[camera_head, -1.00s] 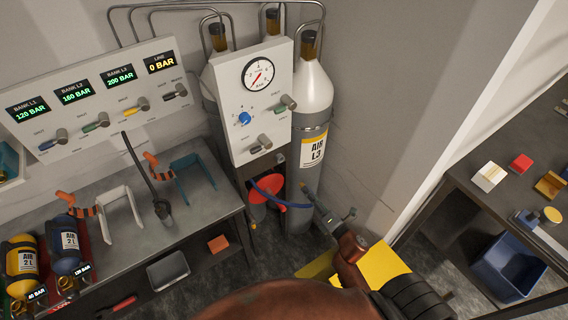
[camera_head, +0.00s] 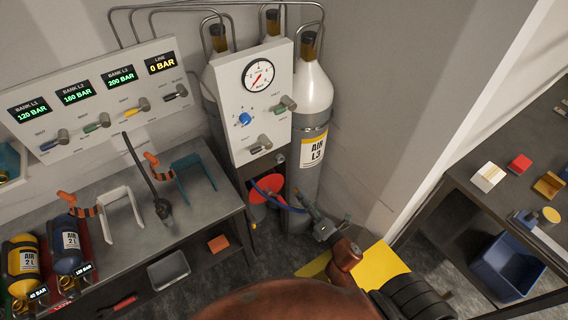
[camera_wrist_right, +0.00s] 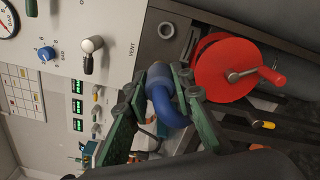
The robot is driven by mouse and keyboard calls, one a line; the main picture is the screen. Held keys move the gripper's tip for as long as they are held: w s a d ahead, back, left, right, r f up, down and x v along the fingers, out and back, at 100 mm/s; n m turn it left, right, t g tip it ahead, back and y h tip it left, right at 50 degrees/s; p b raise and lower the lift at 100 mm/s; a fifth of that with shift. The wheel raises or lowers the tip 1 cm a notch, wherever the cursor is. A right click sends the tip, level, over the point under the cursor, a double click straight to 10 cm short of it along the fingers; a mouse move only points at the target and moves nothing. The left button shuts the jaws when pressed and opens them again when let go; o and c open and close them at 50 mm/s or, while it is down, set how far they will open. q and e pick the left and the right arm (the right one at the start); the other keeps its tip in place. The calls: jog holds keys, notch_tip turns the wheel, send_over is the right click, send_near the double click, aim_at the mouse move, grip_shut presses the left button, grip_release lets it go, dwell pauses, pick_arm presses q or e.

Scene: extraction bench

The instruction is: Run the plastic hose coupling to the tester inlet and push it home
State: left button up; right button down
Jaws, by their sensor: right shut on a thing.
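The blue hose (camera_head: 291,209) runs from a red reel (camera_head: 260,190) below the gauge panel to my right gripper (camera_head: 307,199). In the wrist view my right gripper (camera_wrist_right: 169,88) is shut on the blue hose end (camera_wrist_right: 164,98), which curves between the green-padded fingers. The coupling's tip is hidden or too small to make out. The reel also shows in the wrist view (camera_wrist_right: 222,72), close beside the fingers. I cannot tell which fitting is the tester inlet. My left gripper is out of view.
The gauge panel (camera_head: 243,137) stands before tall gas cylinders (camera_head: 313,100). The left bench (camera_head: 180,228) carries clamp stands and small air bottles (camera_head: 22,260). A right bench (camera_head: 479,188) holds small blocks, with a blue bin (camera_head: 508,266) below.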

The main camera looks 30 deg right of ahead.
jog(key=a, duration=0.6)
jog(key=shift+a+r, duration=0.15)
jog(key=shift+r, duration=0.25)
jog(key=shift+a, duration=0.1)
